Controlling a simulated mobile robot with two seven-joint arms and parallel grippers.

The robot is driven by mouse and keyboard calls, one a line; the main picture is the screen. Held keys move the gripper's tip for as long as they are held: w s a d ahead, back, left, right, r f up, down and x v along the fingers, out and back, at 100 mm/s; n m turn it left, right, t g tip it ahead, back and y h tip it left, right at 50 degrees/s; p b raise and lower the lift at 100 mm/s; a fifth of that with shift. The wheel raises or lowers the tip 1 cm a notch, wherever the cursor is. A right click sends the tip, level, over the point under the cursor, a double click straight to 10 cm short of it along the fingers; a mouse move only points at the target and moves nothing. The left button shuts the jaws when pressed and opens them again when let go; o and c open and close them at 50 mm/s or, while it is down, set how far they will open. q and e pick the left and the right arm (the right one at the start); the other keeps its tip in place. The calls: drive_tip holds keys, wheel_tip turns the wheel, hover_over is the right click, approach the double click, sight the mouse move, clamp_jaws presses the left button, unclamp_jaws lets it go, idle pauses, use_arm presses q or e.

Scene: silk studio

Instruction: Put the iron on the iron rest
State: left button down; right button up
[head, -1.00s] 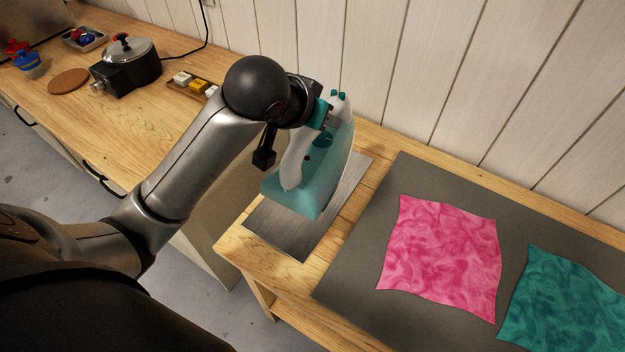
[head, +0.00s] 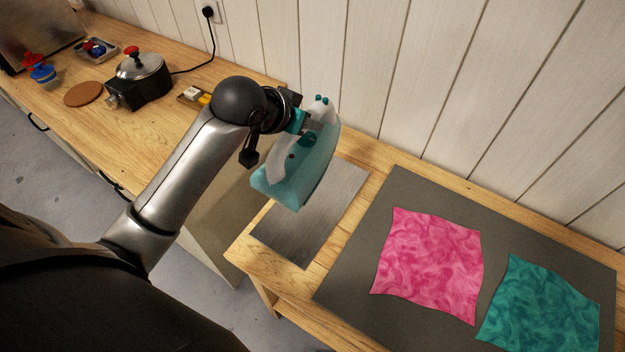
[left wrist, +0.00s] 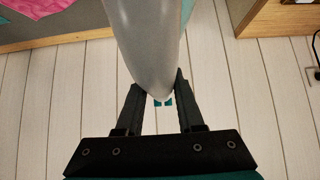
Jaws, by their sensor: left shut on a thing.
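The iron (head: 305,172) is teal with a pale grey handle, and it shows in the head view above the far left part of a flat metal plate. The plate, which looks like the iron rest (head: 310,222), lies on the left end of the wooden table. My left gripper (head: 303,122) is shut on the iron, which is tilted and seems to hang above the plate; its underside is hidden. In the left wrist view the grey handle (left wrist: 145,40) lies between the fingers. My right gripper is not in view.
A grey mat (head: 345,285) right of the plate holds a pink cloth (head: 428,262) and a teal cloth (head: 540,305). A counter (head: 75,125) at the left bears a lidded black pot (head: 142,82) and a cork disc (head: 84,94). A plank wall (head: 440,90) stands close behind.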

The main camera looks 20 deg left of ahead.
sight(291, 173)
use_arm(q)
wheel_tip(291, 173, down, 19)
drive_tip(key=b, duration=0.2)
drive_tip(key=shift+w+b, duration=0.15)
drive_tip(key=shift+b, duration=0.15)
drive_tip(key=shift+f, duration=0.15)
drive_tip(key=shift+f, duration=0.15)
drive_tip(key=c, duration=0.5)
unclamp_jaws()
drive_tip(key=shift+s+f, duration=0.2)
drive_tip(key=p+v, duration=0.2)
drive_tip(key=v, duration=1)
drive_tip(key=shift+r, duration=0.2)
